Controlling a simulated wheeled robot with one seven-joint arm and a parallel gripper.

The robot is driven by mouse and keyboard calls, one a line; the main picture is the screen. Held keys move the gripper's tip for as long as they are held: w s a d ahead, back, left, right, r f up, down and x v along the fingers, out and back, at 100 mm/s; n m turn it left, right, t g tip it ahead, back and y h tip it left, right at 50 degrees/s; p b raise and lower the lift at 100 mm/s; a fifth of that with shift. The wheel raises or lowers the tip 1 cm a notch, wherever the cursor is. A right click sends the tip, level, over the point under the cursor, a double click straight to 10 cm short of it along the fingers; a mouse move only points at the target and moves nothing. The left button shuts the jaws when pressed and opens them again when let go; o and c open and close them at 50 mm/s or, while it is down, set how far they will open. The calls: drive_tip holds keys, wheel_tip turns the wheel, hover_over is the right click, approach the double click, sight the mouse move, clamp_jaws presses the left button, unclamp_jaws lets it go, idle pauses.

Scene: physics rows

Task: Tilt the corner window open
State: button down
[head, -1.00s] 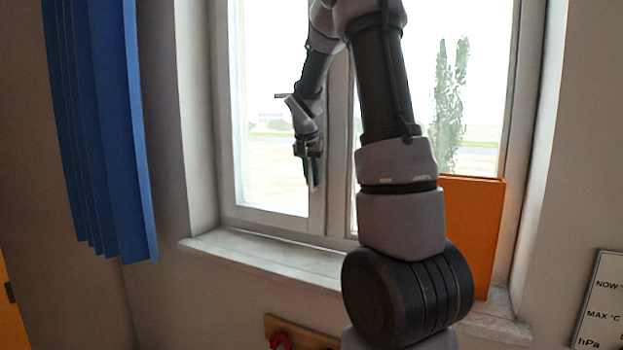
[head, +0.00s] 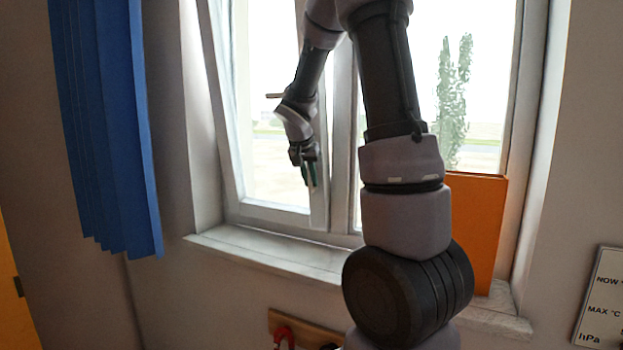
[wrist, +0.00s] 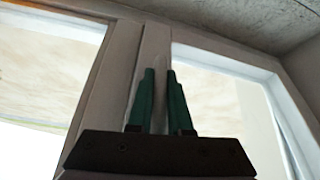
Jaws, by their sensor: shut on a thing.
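The corner window's left sash (head: 272,214) is a white frame with a clear pane. In the head view it leans inward at the top, with its lower edge at the frame. My gripper (head: 311,178), with green fingers, is at the sash's right stile, in the lower half. In the wrist view my gripper (wrist: 160,72) is shut on a pale, narrow piece (wrist: 159,90) between the fingers, which looks like the window handle. Most of the handle is hidden by the fingers. The right part of the window looks closed, partly behind my arm.
A stone sill (head: 265,247) runs under the window. An orange panel (head: 478,225) stands on it at the right. A blue curtain (head: 105,130) hangs at the left. A wooden board with a red hook (head: 284,336) is below the sill. A weather board (head: 602,300) is at the right.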

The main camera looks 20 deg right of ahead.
drive_tip(key=c, duration=1.1)
unclamp_jaws()
drive_tip(key=shift+w+d+r, duration=0.1)
drive_tip(key=shift+w+d, duration=0.05)
drive_tip(key=shift+w, duration=0.1)
drive_tip(key=v, duration=1)
drive_tip(key=shift+s+r, duration=0.2)
drive_tip(key=shift+r, duration=0.15)
